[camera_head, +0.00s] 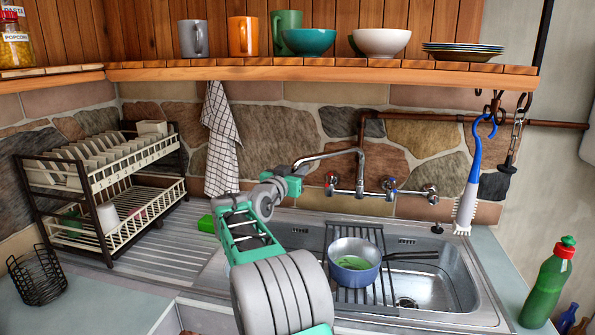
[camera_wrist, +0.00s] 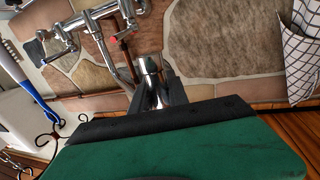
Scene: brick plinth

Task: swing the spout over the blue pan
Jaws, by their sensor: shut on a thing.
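The metal spout (camera_head: 328,155) reaches left from the wall tap (camera_head: 361,188), and its outer end is at my gripper (camera_head: 296,172). In the wrist view my gripper (camera_wrist: 156,92) is shut on the spout's end (camera_wrist: 149,66). The fingertips are small and partly hidden in the head view. The blue pan (camera_head: 345,275) sits on a dark rack across the sink, to the right of and below the spout's end. Something green lies inside the pan, and its dark handle points right. The spout's end is not over the pan.
The sink (camera_head: 435,287) lies under the rack (camera_head: 378,295). A dish rack (camera_head: 105,195) stands at left, a green sponge (camera_head: 206,223) near my arm. A green bottle (camera_head: 548,285) stands at right. A blue-handled brush (camera_head: 472,180) and checked towel (camera_head: 221,140) hang at the wall.

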